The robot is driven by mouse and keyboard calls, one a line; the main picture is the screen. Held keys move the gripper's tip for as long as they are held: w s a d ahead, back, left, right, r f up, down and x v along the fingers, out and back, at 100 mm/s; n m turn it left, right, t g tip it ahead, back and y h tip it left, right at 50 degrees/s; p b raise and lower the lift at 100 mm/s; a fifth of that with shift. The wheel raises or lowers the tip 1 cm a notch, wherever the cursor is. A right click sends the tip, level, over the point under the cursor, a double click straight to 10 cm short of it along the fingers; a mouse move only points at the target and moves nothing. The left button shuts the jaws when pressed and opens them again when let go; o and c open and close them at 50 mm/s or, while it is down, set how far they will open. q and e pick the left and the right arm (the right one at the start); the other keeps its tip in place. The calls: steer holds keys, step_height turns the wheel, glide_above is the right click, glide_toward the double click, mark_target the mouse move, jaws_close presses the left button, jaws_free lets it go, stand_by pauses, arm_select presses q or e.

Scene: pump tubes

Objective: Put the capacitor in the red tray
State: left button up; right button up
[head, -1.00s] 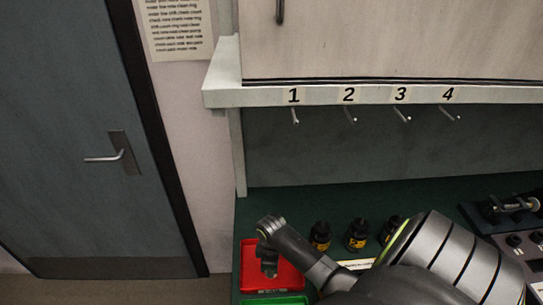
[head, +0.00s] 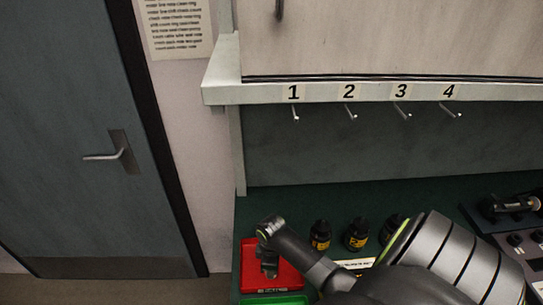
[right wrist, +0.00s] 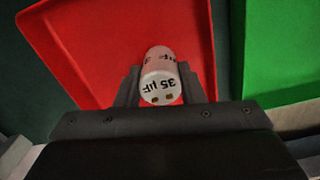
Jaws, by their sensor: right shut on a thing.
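The capacitor (right wrist: 160,80) is a pale cylinder marked 35 µF. It shows in the right wrist view between the fingers of my right gripper (right wrist: 160,88), which is shut on it. The red tray (right wrist: 75,45) lies behind and below it in that view. In the head view the red tray (head: 287,278) is at the lower middle, and my right gripper (head: 269,269) points down over it. The capacitor is hidden by the gripper there. I cannot tell whether the capacitor touches the tray floor. My left gripper is not in view.
A green tray (head: 280,300) is beside the red one, also in the right wrist view (right wrist: 285,50). Several black bottles (head: 320,236) stand right of the red tray. A device (head: 510,207) is at the far right. Numbered hooks (head: 296,112) hang above the green bench top.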

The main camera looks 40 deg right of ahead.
steer(key=o, duration=1.1)
step_height(320, 180, up, 17)
steer(key=shift+r+p, duration=0.2)
steer(key=shift+p, duration=0.2)
